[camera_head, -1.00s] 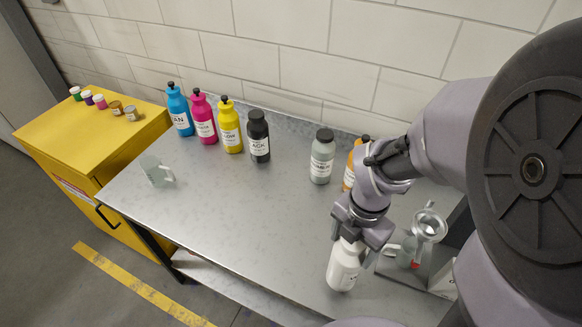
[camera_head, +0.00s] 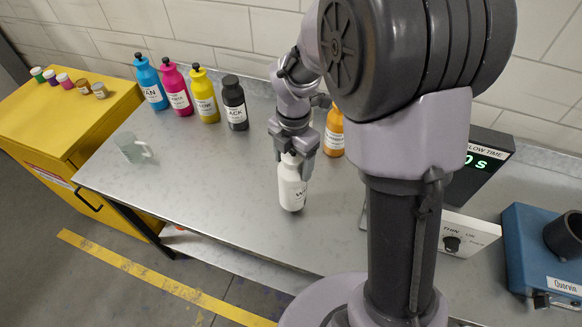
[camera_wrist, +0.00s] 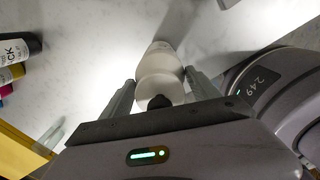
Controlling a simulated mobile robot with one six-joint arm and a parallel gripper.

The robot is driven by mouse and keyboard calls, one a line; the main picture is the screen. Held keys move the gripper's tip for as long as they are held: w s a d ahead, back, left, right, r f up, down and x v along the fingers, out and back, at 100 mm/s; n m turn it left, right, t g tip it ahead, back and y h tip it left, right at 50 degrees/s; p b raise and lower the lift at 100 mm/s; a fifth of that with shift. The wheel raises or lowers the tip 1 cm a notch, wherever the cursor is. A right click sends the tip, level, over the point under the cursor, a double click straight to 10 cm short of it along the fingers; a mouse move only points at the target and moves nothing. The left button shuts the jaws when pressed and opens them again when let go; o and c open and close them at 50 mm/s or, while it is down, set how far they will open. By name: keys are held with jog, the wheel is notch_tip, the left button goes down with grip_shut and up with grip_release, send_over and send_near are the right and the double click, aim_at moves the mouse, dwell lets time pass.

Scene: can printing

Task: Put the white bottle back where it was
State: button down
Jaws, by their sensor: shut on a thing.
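The white bottle (camera_head: 291,187) is upright in the head view, with part of its dark label lettering showing. My gripper (camera_head: 292,155) is shut on its upper part from above. In the wrist view the white bottle (camera_wrist: 160,68) sits between the two fingers of my gripper (camera_wrist: 158,92), its dark cap close to the palm. I cannot tell whether its base touches the grey table (camera_head: 220,215).
Cyan (camera_head: 150,82), magenta (camera_head: 176,90), yellow (camera_head: 204,95) and black (camera_head: 234,102) bottles stand in a row at the back left. An orange bottle (camera_head: 334,132) stands right of my gripper. A clear beaker (camera_head: 132,147) is at the left. The front middle is bare.

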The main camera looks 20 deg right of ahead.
aim_at(292, 189)
jog(key=shift+w+a+f, duration=0.15)
jog(key=shift+w+f, duration=0.1)
jog(key=shift+w, duration=0.1)
jog(key=shift+f+b, duration=0.55)
jog(key=shift+f, duration=0.95)
jog(key=shift+f, duration=0.2)
jog(key=shift+c, duration=0.9)
grip_release()
